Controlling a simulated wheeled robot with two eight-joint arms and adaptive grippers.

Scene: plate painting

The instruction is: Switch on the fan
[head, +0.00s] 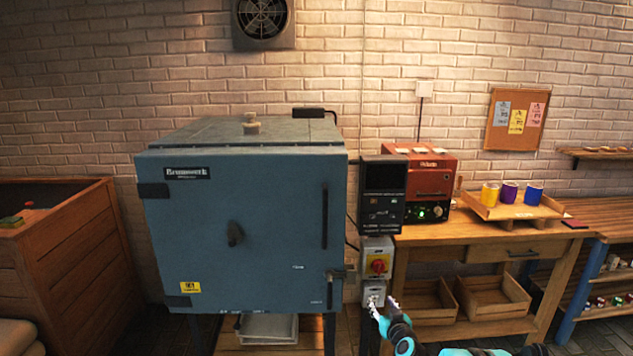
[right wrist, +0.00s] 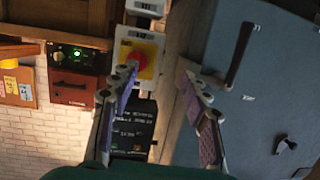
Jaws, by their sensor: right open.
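The fan (head: 262,20) is a dark round grille set high on the brick wall. A small white switch box (head: 374,287) hangs beside the blue kiln, below a grey box with a red rotary knob on a yellow plate (head: 378,265). My right gripper (head: 383,306) is open and empty, close in front of the white box's lower part. In the right wrist view my open fingers (right wrist: 158,75) point toward the boxes; the white box (right wrist: 145,6) is at the top edge and the red knob (right wrist: 138,58) is partly behind one finger. Contact cannot be told. My left gripper is out of view.
The blue kiln (head: 240,235) stands just left of the boxes. A black controller (head: 383,195) is mounted above them. A wooden workbench (head: 480,236) with a red oven (head: 430,176) and a tray (head: 518,211) of coloured cups is to the right.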

